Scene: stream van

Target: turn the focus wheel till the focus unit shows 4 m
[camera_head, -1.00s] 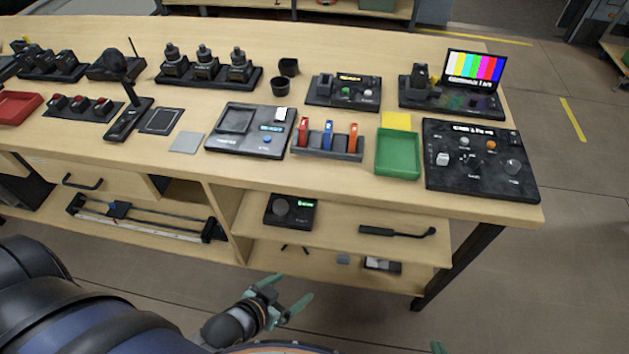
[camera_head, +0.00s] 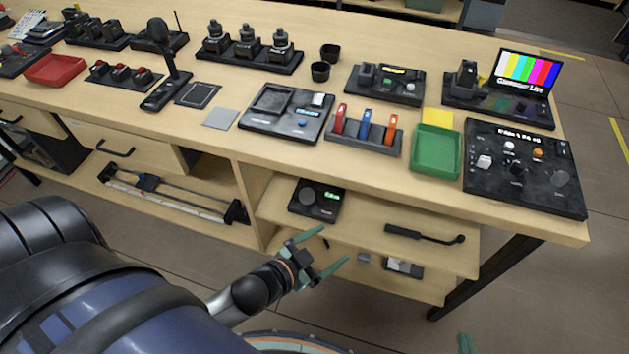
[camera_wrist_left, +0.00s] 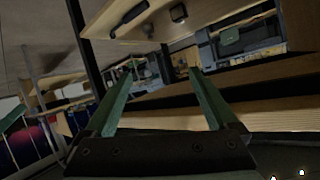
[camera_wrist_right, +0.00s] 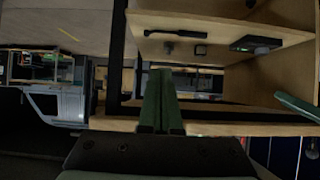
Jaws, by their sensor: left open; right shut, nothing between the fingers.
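The focus unit (camera_head: 316,201) is a small dark box on the upper shelf under the bench. Its round grey focus wheel (camera_head: 307,195) is on the left of its top, beside a small green display (camera_head: 331,196) too small to read. The unit also shows in the right wrist view (camera_wrist_right: 256,44). My left gripper (camera_head: 328,249) is open and empty, in front of the shelves and below the unit, apart from it. Its spread fingers show in the left wrist view (camera_wrist_left: 160,72). My right gripper (camera_wrist_right: 161,72) is shut and empty; only a fingertip shows at the head view's bottom edge.
A black crank-like tool (camera_head: 424,234) lies right of the unit on the same shelf. The lower shelf (camera_head: 400,286) holds small blocks. A wooden divider (camera_head: 253,205) stands to the left. The benchtop (camera_head: 250,165) above carries several devices, including a control panel (camera_head: 522,190).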

